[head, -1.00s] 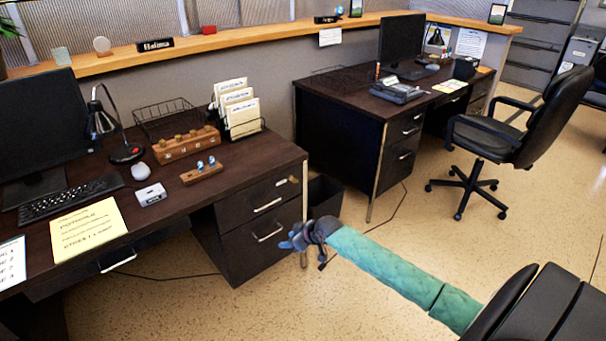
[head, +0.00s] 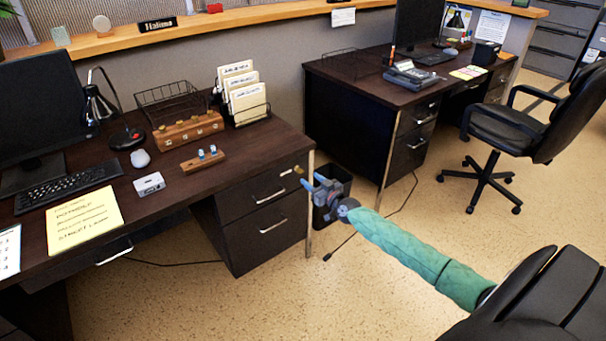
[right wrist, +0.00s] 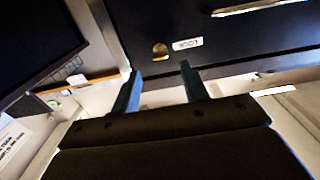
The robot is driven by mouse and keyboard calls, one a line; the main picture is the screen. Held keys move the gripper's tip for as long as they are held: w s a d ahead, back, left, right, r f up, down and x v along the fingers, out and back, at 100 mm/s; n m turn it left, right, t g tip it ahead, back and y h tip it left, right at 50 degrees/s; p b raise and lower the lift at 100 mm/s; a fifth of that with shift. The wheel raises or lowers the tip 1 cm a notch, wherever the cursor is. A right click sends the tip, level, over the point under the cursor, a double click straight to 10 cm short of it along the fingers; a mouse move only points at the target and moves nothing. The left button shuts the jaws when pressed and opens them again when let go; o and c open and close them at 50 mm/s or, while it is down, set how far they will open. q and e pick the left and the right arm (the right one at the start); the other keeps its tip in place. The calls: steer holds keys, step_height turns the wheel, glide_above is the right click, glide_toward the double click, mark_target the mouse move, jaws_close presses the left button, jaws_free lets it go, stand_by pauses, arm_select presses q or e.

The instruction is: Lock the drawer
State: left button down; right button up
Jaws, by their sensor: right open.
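The left desk's pedestal has a top drawer (head: 262,190) that looks closed, with a silver handle. A brass lock (head: 299,170) sits at its upper right, beside a small white label. In the right wrist view, the brass lock (right wrist: 160,50) and its label (right wrist: 187,44) show on the dark drawer front, just beyond the fingertips. My right gripper (head: 315,184) is open and empty, in front of the pedestal's right end. Its two fingers (right wrist: 160,71) point toward the lock, apart from it as far as I can tell. My left gripper is out of view.
The desk top holds a wooden block with brass pieces (head: 188,131), a small wooden block with blue-topped pieces (head: 202,161), a file rack (head: 250,110) and a keyboard (head: 70,186). A dark bin (head: 330,192) stands beside the pedestal. An office chair (head: 505,130) is at right.

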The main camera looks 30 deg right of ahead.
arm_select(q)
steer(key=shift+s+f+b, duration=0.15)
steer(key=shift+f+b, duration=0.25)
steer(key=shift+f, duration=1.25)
arm_select(e)
steer(key=shift+w+a, duration=0.15)
steer(key=shift+w, duration=1.35)
steer(key=shift+w+a, duration=0.1)
steer(key=shift+w, duration=1.35)
jaws_close()
